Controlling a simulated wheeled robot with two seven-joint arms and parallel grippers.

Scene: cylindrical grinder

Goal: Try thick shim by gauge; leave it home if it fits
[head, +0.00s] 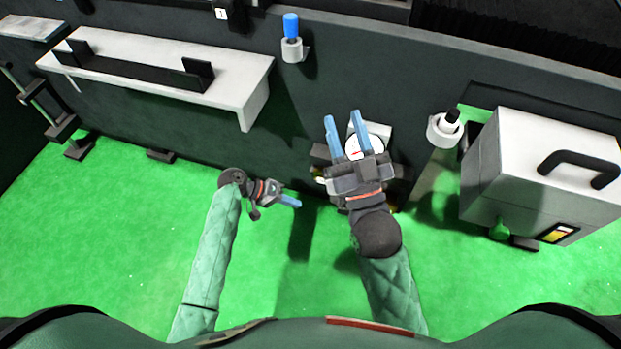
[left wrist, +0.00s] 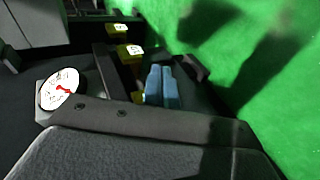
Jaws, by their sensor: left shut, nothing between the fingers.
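The dial gauge (head: 366,146) has a round white face with a red needle and stands at the machine front; it also shows at the left of the left wrist view (left wrist: 60,88). My right gripper (head: 342,118) is over the gauge, its blue fingers spread, with no object visible between them. My left gripper (head: 296,203) is shut and empty, low and left of the gauge. In the left wrist view its blue fingertips (left wrist: 161,72) are together beside a dark rack (left wrist: 104,72) with yellow blocks (left wrist: 130,53), some with white labels. I cannot tell which is the thick shim.
A white shelf (head: 225,75) with a black bracket is at the upper left. A blue-topped item sits in a wall holder (head: 292,50). A grey box (head: 500,170) with a black handle stands at the right. Green floor (head: 110,240) is clear at the left.

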